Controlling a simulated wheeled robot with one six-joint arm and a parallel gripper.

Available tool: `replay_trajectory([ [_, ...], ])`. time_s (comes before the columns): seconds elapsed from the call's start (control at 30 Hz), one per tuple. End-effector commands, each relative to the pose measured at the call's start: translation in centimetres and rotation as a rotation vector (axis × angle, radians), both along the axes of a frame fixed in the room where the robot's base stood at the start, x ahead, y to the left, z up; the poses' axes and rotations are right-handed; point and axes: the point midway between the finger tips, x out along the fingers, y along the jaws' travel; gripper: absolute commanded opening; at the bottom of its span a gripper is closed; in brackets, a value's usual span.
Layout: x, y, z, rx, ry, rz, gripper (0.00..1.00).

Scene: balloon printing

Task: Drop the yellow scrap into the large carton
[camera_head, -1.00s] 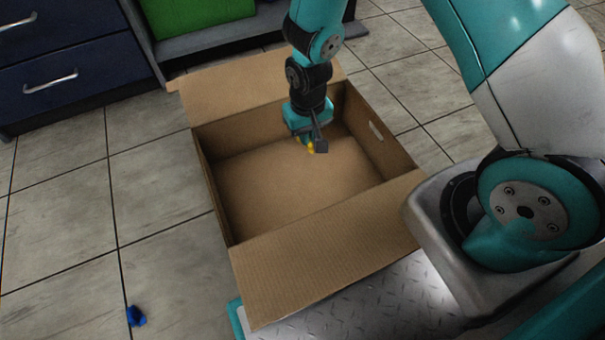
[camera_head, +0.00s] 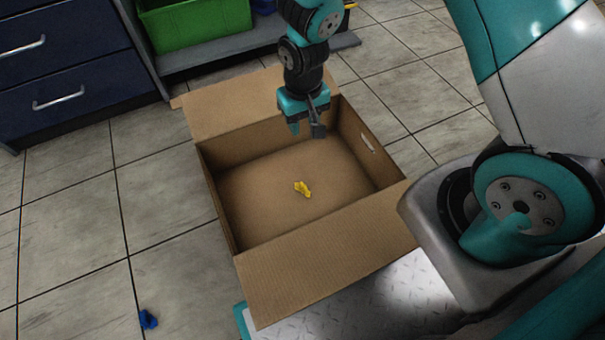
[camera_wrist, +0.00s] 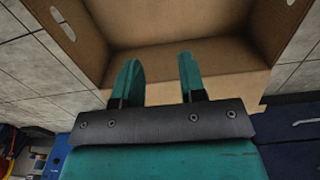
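The yellow scrap (camera_head: 303,188) lies on the floor of the large open carton (camera_head: 325,273), near its middle. My gripper (camera_head: 306,130) is above the back part of the carton, higher than the scrap and apart from it. In the wrist view my gripper (camera_wrist: 157,72) shows two teal fingers spread apart with nothing between them. The carton (camera_wrist: 175,58) fills the upper middle of that view. The scrap does not show there.
A small blue scrap (camera_head: 148,319) lies on the tiled floor to the left. A dark blue drawer cabinet (camera_head: 70,70) stands at the back left. A green bin (camera_head: 195,22) sits on a low grey shelf behind the carton. The floor left of the carton is mostly clear.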

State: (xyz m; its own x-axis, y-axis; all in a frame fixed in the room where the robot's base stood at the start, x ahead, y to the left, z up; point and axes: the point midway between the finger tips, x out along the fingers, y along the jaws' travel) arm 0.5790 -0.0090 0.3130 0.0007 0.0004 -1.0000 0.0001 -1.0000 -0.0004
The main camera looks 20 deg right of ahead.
Motion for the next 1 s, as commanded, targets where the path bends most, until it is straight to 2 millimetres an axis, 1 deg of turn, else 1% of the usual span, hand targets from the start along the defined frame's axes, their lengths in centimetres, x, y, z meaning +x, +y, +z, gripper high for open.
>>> replay_trajectory([
  [0.03,0.0,0.0,2.2,0.0,-0.002,0.0,0.38],
  [0.1,0.0,0.0,3.7,0.001,-0.002,0.0,0.38],
  [0.2,0.0,0.0,5.4,0.0,-0.001,0.0,0.38],
  [0.3,0.0,0.0,6.6,0.0,-0.001,0.0,0.38],
  [0.47,0.0,0.0,7.4,0.0,0.001,0.0,0.38],
  [0.93,0.0,0.0,7.4,0.0,0.001,0.0,0.38],
  [1.0,0.0,0.0,7.7,0.003,0.0,0.002,0.38],
])
